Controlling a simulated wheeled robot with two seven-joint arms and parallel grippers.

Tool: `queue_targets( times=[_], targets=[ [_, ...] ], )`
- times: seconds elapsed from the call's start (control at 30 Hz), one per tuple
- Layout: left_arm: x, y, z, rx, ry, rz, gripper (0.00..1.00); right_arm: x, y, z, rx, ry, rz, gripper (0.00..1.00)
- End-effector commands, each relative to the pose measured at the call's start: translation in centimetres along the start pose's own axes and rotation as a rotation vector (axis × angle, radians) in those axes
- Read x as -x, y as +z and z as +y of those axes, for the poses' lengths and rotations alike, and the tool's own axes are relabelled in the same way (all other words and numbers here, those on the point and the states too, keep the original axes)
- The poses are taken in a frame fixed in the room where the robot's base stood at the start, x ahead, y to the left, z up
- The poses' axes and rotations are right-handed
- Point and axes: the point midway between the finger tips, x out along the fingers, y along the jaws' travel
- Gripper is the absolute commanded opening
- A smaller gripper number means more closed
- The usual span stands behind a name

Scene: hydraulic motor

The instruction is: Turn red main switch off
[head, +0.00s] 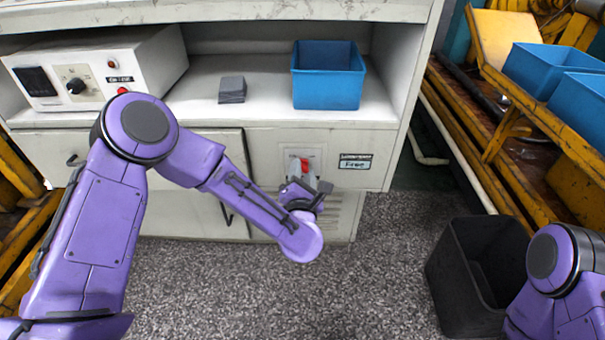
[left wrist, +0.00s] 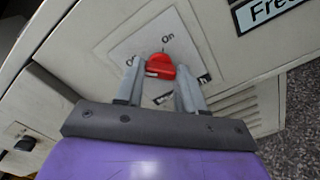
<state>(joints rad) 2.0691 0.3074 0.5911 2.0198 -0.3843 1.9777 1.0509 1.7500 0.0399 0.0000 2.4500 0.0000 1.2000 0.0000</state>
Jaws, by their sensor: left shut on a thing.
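The red main switch (head: 304,166) sits on a light plate on the cabinet front, below the shelf. My left gripper (head: 305,178) is at the switch, with its arm reaching in from the left. In the left wrist view the red switch knob (left wrist: 160,66) lies between the two grey fingertips of my left gripper (left wrist: 158,70), and the fingers are shut on it. The word "On" shows on the plate just above the knob. The lower label is partly hidden by a finger. My right gripper is out of view; only part of my right arm shows at the lower right.
A "Free" label (head: 355,162) is right of the switch. A black bin (head: 455,265) stands on the floor at right. The speckled floor in front is clear.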

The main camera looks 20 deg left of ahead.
Motion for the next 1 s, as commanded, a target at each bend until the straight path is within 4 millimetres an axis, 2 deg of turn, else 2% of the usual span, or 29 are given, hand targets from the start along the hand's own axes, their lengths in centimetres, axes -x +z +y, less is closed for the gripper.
queue_targets(
  times=[0.17, 0.2, 0.23, 0.27, 0.53, 0.63, 0.9, 1.0],
  targets=[
    [0.1, -0.1, -0.1, 0.0, -0.004, 0.001, 0.08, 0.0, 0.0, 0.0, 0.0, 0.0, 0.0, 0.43],
    [0.1, -0.1, -0.1, 0.0, -0.004, 0.001, 0.51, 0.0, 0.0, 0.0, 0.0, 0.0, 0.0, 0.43],
    [0.1, -0.1, -0.1, 0.0, -0.004, 0.001, 0.61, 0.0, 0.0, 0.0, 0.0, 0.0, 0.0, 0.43],
    [0.1, -0.1, -0.1, 0.0, -0.004, 0.001, 0.64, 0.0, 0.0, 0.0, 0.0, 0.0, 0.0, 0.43],
    [0.1, 0.0, -0.1, -0.001, -0.002, 0.0, 0.64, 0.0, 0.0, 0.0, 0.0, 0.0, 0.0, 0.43],
    [1.1, 0.1, -0.1, -0.002, -0.004, -0.001, 0.64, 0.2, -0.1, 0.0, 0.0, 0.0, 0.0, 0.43],
    [7.4, 0.2, -0.1, -0.005, -0.007, -0.004, 0.64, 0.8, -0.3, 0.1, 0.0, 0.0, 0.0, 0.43],
    [9.2, 0.1, -0.1, -0.004, -0.006, -0.003, 0.64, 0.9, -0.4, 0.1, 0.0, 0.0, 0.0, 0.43]
  ],
)
